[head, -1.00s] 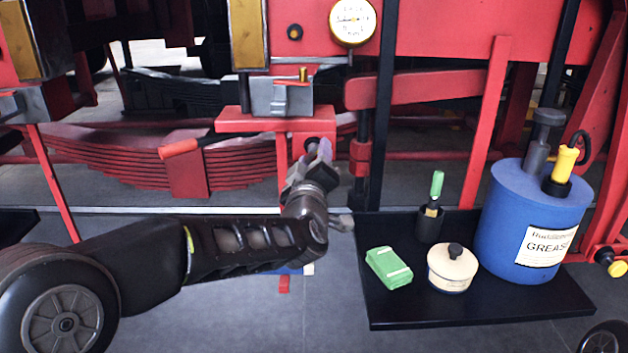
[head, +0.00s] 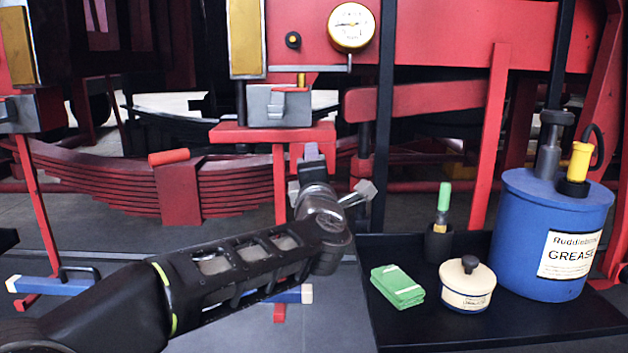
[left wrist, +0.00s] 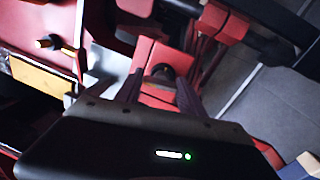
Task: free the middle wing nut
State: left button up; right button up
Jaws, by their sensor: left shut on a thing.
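My left gripper (head: 312,150) reaches up under the red bracket in the middle of the head view. In the left wrist view its two fingers (left wrist: 160,82) stand either side of a small dark round piece (left wrist: 162,71) in front of a red block. I take this piece to be the middle wing nut; its wings cannot be made out. The fingers are shut on it. In the head view the fingers and my wrist hide it. My right gripper is in neither view.
A black tray (head: 400,325) at right holds a green packet (head: 398,286), a cream pot (head: 467,285), a green-handled brush (head: 444,205) in a dark cup and a blue grease drum (head: 552,235). A red leaf spring (head: 100,185) lies left. A grey box (head: 279,105) sits on the bracket.

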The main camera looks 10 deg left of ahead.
pick_arm(q)
jog(key=shift+f+n+b, duration=0.1)
jog(key=shift+n+b, duration=0.5)
jog(key=shift+n, duration=0.6)
jog(key=o, duration=1.4)
jog(key=shift+c, duration=0.2)
jog(key=r+v, duration=0.1)
jog(key=v, duration=0.6)
jog(key=shift+s+f, duration=0.3)
jog(key=shift+f, duration=0.15)
jog(key=shift+d, duration=0.15)
